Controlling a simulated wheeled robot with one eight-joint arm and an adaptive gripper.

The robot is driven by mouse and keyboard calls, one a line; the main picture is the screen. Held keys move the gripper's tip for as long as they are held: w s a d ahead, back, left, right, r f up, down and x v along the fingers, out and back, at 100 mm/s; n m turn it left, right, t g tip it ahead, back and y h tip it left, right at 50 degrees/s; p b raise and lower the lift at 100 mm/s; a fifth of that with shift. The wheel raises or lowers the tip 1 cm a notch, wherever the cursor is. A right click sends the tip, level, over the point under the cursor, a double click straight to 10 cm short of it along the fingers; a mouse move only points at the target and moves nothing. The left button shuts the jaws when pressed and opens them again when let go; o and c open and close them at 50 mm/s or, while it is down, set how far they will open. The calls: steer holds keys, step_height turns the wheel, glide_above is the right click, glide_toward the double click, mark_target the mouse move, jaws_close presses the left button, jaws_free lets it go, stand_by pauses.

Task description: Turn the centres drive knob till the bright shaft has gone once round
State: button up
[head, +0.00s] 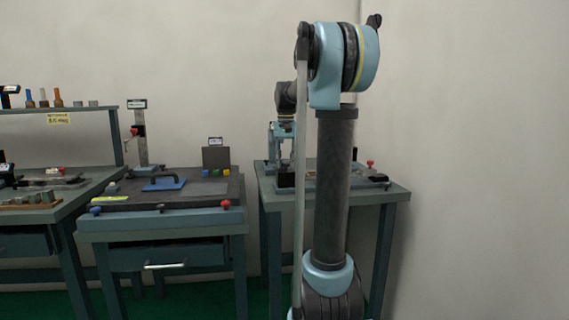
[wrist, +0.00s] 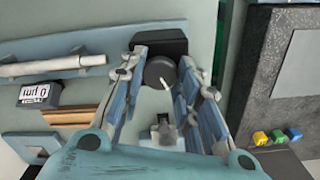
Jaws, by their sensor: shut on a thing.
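A dark round knob (wrist: 159,72) with a white pointer mark sits against a black block (wrist: 165,44) in the wrist view. I take it for the centres drive knob. My gripper (wrist: 162,66) has one finger on each side of the knob and is shut on it; the fingers hide parts of its sides. A bright, pale shaft (wrist: 55,65) lies level at the left of the wrist view, and its left end runs out of the picture. In the head view my gripper (head: 284,150) points down over the right-hand bench; my arm hides much there.
A small display reading 0 µm (wrist: 39,94) and a brown strip (wrist: 75,116) lie below the shaft. A dark plate (wrist: 285,75) with coloured blocks (wrist: 277,136) is at the right. The middle bench (head: 165,217) stands left of the right-hand bench (head: 390,194), with a gap between.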

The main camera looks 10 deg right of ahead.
steer(key=n, duration=0.4)
steer(key=shift+w+n, duration=0.15)
steer(key=shift+n, duration=0.15)
steer(key=n, duration=0.4)
steer(key=shift+r+n, duration=0.1)
steer(key=shift+n, duration=0.2)
steer(key=n, duration=0.4)
steer(key=shift+n, duration=2.5)
steer(key=o, duration=1.1)
